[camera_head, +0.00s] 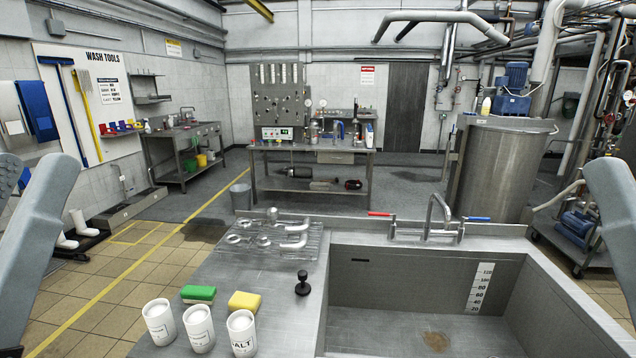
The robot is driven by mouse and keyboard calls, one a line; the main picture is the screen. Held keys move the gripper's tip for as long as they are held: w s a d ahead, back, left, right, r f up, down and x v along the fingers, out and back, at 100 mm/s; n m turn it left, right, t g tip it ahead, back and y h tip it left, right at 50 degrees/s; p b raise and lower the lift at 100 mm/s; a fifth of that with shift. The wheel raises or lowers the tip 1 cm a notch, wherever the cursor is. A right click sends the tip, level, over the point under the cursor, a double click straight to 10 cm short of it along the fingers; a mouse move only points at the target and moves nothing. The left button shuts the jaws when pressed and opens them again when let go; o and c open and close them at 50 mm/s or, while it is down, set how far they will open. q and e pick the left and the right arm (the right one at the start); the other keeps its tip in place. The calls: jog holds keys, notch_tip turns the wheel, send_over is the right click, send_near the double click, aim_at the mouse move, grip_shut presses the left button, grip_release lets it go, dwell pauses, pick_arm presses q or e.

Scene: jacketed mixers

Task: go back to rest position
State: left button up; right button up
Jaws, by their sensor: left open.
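My left arm comes in along the left edge. A dark bit of my left gripper (12,352) shows at the bottom left corner, where the frame cuts it off, and its fingertips are hardly visible. It is open, and nothing shows in it. My right arm stands along the right edge, and its gripper is out of the picture. Both arms are bent downward at the sides, apart from the steel counter (265,285) and the sink (425,290).
Several white tubs, one tub (241,333) marked SALT, stand at the counter's front. Behind them are a green sponge (198,294), a yellow sponge (244,301) and a black stopper (302,283). Pipe fittings lie on a wire rack (265,240). A tap (438,213) rises behind the sink.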

notch_tip(320, 180, up, 38)
jog(key=p, duration=3.5)
jog(key=shift+p, duration=0.35)
jog(key=shift+f, duration=0.15)
notch_tip(320, 180, down, 52)
jog(key=b, duration=5.2)
jog(key=shift+f+b, duration=0.2)
jog(key=shift+b, duration=0.1)
